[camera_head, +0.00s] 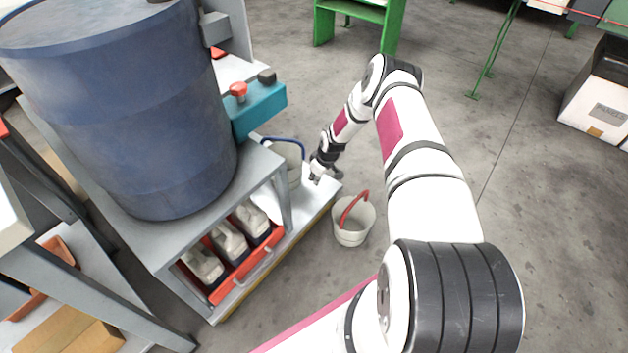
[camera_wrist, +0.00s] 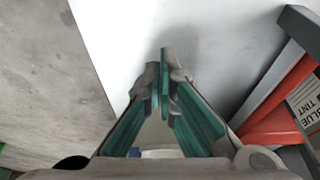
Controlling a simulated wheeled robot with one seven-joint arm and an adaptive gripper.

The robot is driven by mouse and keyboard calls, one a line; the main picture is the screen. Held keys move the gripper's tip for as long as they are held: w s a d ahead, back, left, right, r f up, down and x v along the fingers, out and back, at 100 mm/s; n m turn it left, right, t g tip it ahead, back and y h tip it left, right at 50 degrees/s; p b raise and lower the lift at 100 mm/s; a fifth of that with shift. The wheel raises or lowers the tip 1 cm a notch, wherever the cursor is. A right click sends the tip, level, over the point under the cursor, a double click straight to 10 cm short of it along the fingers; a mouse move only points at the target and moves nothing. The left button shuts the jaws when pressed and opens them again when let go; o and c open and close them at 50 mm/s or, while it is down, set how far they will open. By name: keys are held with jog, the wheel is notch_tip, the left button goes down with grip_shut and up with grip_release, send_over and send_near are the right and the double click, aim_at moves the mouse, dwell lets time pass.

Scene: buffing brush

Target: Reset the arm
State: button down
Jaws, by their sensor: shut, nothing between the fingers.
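My gripper (camera_head: 314,179) is at the end of my arm, low over the right end of the white lower shelf (camera_head: 317,199) of the machine stand. In the wrist view my gripper (camera_wrist: 163,75) is shut, its grey and teal fingers together with nothing between them. The white shelf surface (camera_wrist: 200,30) lies beneath the fingertips. I cannot tell whether the fingertips touch it.
A white bucket with a red handle (camera_head: 352,222) stands on the floor. A red tray (camera_head: 250,262) holds several bottles under the blue drum (camera_head: 120,100). Open floor (camera_head: 530,230) lies right.

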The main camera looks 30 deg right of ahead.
notch_tip(320, 180, up, 27)
jog(key=s+a+g+h+p, duration=0.1)
jog(key=s+a+p, duration=0.1)
jog(key=s+a+r, duration=0.2)
jog(key=s+r, duration=0.1)
jog(key=r, duration=0.4)
jog(key=s+a+r+m+g+h, duration=0.1)
jog(key=s+a+r, duration=0.2)
jog(key=r, duration=0.4)
jog(key=s+a+r, duration=0.2)
jog(key=s+r, duration=0.1)
jog(key=r, duration=0.4)
jog(key=s+a+r+m, duration=0.1)
jog(key=s+a+r, duration=0.4)
jog(key=s, duration=0.4)
jog(key=s+a+r+m, duration=0.1)
jog(key=s+a+r, duration=0.1)
jog(key=s+r, duration=0.5)
jog(key=s+a+m+g+p, duration=0.1)
jog(key=s+a, duration=0.1)
jog(key=s, duration=0.8)
jog(key=s+a, duration=0.3)
jog(key=s, duration=0.8)
notch_tip(320, 180, up, 32)
jog(key=t+p, duration=0.4)
jog(key=p, duration=2.5)
jog(key=shift+w+d+f+y, duration=0.25)
jog(key=shift+w+d+y, duration=0.05)
jog(key=shift+d+y, duration=0.15)
